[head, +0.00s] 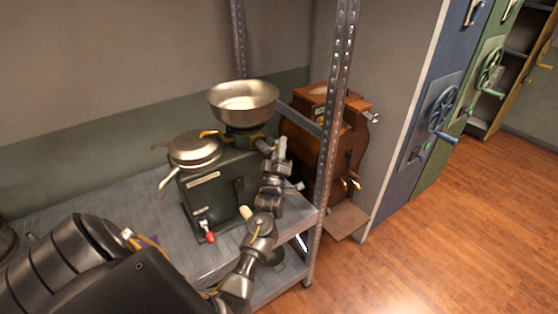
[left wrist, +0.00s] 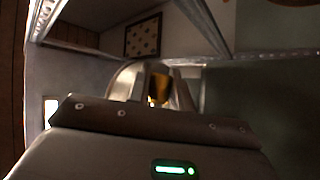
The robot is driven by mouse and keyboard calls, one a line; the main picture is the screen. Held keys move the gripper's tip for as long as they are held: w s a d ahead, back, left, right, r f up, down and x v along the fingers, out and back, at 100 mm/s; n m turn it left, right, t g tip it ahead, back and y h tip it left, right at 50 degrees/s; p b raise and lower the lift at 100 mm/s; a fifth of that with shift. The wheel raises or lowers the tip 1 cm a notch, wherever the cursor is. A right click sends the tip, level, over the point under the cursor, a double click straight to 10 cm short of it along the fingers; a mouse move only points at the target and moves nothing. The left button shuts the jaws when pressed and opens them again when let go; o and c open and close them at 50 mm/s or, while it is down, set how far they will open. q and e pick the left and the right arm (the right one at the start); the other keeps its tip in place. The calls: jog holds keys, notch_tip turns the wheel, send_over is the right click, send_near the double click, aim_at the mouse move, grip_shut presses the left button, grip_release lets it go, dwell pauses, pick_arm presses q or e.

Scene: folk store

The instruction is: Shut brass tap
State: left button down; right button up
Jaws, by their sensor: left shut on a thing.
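A dark grey-green machine (head: 212,192) stands on the metal shelf, with a wide metal bowl (head: 243,103) raised above it. A brass-coloured tap part (head: 213,135) shows just under the bowl, at the left of its neck. My left gripper (head: 267,146) is below the right side of the bowl, close against the neck. In the left wrist view, a yellow brass piece (left wrist: 158,88) shows between the fingers, and the gripper is shut on it. The fingers and wrist hide most of the gripped part. My right gripper is not in view.
A lidded metal pan (head: 195,148) with spouts sits on the machine's left side. A red-tipped lever (head: 209,235) sticks out at its front. A shelf post (head: 334,120) stands right of my gripper, with a wooden machine (head: 318,135) behind it. The wooden floor at right is clear.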

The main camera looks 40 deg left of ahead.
pick_arm(q)
jog(key=n+y+b, duration=0.2)
jog(key=b, duration=0.1)
jog(key=shift+r, duration=0.1)
jog(key=shift+r+n+g+y+b, duration=0.35)
jog(key=shift+n+y+b, duration=0.25)
jog(key=shift+n+y, duration=0.35)
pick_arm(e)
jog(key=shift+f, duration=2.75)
pick_arm(q)
jog(key=shift+r, duration=0.1)
jog(key=c, duration=1.3)
grip_release()
jog(key=shift+o, duration=0.2)
jog(key=shift+h, duration=0.25)
